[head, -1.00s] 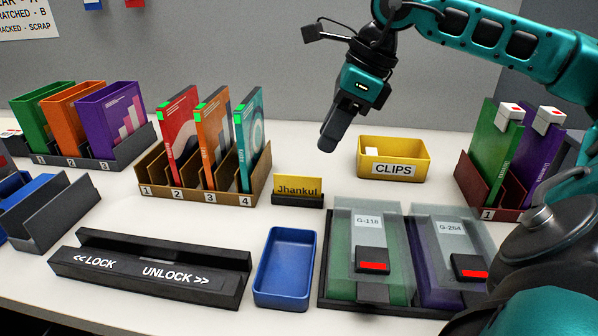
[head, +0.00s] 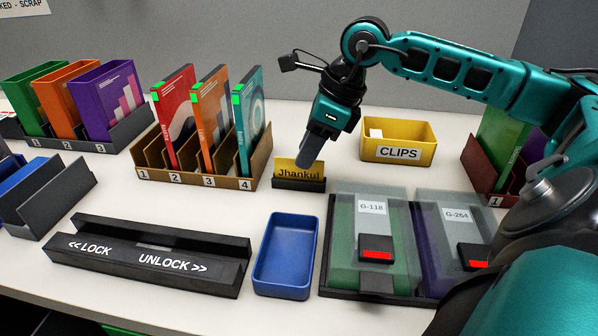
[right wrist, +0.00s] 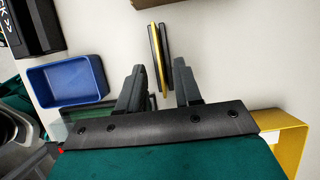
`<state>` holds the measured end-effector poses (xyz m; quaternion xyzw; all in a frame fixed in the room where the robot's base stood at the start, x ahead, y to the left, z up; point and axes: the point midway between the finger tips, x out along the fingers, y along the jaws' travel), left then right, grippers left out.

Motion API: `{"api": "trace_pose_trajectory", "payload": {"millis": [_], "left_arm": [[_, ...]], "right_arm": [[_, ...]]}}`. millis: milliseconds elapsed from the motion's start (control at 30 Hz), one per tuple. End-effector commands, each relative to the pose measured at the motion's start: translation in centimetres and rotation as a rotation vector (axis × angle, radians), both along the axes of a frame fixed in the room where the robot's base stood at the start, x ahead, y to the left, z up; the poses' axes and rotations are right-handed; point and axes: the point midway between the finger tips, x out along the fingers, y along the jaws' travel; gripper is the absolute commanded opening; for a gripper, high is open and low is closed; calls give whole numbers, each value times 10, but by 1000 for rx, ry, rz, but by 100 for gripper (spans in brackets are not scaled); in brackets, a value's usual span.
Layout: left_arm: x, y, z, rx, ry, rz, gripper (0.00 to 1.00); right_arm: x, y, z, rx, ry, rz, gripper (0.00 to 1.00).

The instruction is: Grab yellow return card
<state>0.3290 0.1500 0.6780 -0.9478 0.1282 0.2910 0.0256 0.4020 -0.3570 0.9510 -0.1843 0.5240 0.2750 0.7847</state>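The yellow return card (head: 288,171), lettered "Jhankul", stands upright in a small black holder (head: 298,185) on the white table. In the right wrist view the card (right wrist: 154,50) is a thin yellow edge beside the black holder (right wrist: 165,55). My right gripper (head: 306,156) is just above the card, its fingers pointing down and hiding part of its upper edge. In the right wrist view the gripper (right wrist: 158,76) is open, and the card lies beyond the tips, in line with the gap between them. Nothing is held. My left gripper is out of view.
A blue tray (head: 286,253) is in front of the holder. A yellow CLIPS bin (head: 398,153) stands to the right. A brown numbered rack (head: 160,177) with books is on the left. Two clear-covered cases (head: 365,283) lie at front right, and a lock/unlock bar (head: 150,262) at front left.

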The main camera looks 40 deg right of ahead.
Motion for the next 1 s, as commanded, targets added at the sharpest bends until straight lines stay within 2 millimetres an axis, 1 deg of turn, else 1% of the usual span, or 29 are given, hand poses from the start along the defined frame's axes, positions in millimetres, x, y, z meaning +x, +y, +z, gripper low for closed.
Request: {"api": "trace_pose_trajectory", "payload": {"millis": [100,233,367,567,900,1000], "left_arm": [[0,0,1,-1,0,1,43],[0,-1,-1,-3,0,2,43],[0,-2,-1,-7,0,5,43],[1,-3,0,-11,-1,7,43],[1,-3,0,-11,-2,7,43],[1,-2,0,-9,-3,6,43]], "right_arm": [[7,8,-14,5,1,2,34],[12,10,-29,2,2,0,34],[14,11,-34,0,0,-1,34],[14,11,-34,0,0,-1,33],[14,11,-34,0,0,-1,1],[14,11,-34,0,0,-1,0]]}}
